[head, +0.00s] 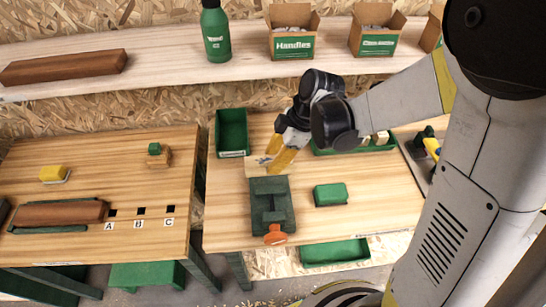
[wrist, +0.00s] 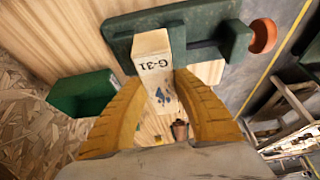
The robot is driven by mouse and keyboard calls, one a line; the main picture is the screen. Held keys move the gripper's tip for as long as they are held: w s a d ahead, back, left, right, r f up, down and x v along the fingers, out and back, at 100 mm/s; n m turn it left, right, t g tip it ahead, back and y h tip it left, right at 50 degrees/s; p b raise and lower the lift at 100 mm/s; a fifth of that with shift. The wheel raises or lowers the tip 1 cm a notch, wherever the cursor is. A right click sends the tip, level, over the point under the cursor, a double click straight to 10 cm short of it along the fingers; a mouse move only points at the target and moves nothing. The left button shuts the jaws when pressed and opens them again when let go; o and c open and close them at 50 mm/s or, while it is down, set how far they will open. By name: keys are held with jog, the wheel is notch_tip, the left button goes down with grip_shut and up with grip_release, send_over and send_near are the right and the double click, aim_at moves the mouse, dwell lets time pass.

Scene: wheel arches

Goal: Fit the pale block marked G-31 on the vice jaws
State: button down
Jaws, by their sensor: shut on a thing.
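The pale block marked G-31 (wrist: 152,52) is between the yellow fingers of my gripper (wrist: 160,84), which are shut on it. Its printed end faces up in the wrist view, and a blue mark shows lower on it. In the head view my gripper (head: 278,163) is at the back edge of the vice, and part of the block (head: 257,163) shows left of the fingers. The dark green vice (head: 272,205) with an orange handle lies on the middle bench. In the wrist view the block overlaps the vice (wrist: 118,42); I cannot tell whether they touch.
A green block (head: 330,194) lies right of the vice. An empty green bin (head: 232,130) stands behind left, and a green tray (head: 325,151) with pale blocks behind right. The left bench (head: 100,172) has holes marked A, B, C. A shelf (head: 160,62) runs above.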

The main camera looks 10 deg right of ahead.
jog(key=shift+f+b, duration=2.4)
jog(key=shift+f, duration=0.75)
jog(key=c, duration=1)
grip_release()
jog(key=shift+r, duration=0.15)
jog(key=v, duration=1.2)
